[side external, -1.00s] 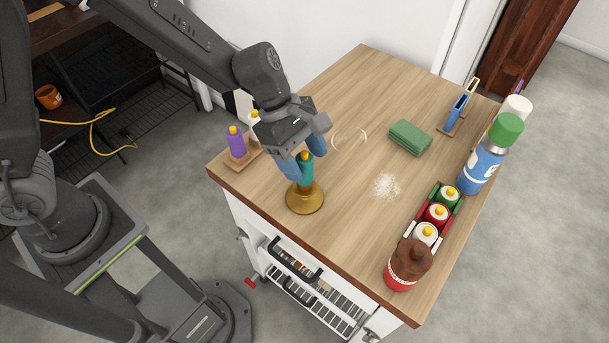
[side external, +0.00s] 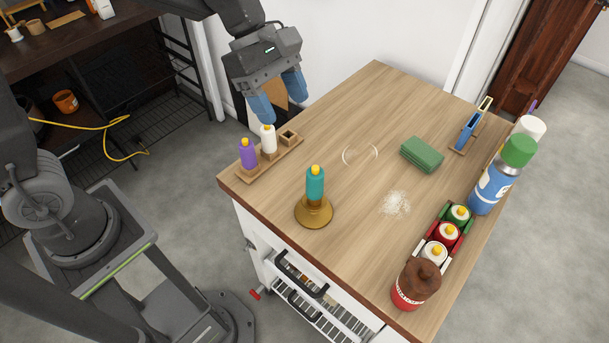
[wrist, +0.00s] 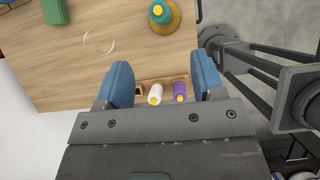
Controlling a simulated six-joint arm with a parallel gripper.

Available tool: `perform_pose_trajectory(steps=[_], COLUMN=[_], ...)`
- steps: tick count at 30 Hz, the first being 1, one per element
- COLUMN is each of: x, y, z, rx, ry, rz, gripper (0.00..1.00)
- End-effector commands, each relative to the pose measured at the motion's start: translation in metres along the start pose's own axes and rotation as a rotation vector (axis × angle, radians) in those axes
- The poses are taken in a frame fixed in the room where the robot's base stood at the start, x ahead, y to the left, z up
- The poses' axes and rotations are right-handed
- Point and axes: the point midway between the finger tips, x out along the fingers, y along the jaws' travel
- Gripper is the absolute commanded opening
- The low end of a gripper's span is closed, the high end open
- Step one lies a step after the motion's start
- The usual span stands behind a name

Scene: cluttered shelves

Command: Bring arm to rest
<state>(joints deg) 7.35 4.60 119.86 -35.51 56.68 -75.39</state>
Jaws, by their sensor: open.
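My gripper (side external: 278,101) is open and empty, with blue fingers apart. In the side external view it is raised above the back left edge of the wooden-topped table (side external: 340,130). It also shows in the wrist view (wrist: 162,82). Below it is a wooden holder (side external: 282,157) with a purple bottle (side external: 248,155), a white bottle (side external: 268,140) and an empty slot (side external: 289,136). A teal bottle (side external: 315,183) with a yellow cap stands upright on a round brass base (side external: 314,213) near the table's front left edge, apart from my gripper.
A green sponge (side external: 422,154), a clear ring (side external: 360,154) and white powder (side external: 395,203) lie on the table. At the right are a rack of bottles (side external: 446,237), a brown-topped jar (side external: 414,285) and a large blue bottle (side external: 495,184). A white wall (side external: 400,35) stands behind.

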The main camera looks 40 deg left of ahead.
Motion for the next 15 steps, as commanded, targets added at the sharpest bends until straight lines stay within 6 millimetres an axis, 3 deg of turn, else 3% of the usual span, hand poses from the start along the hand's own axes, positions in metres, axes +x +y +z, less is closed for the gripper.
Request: perform_pose_trajectory(steps=[5, 9, 15], x=[-0.030, -0.058, -0.083], y=[-0.027, -0.063, -0.110], z=[-0.009, -0.027, -0.056], rx=[0.299, 0.699, 1.223], ry=[0.095, 0.260, 0.538], rz=[0.068, 0.115, 0.086], gripper=[0.62, 0.62, 0.62])
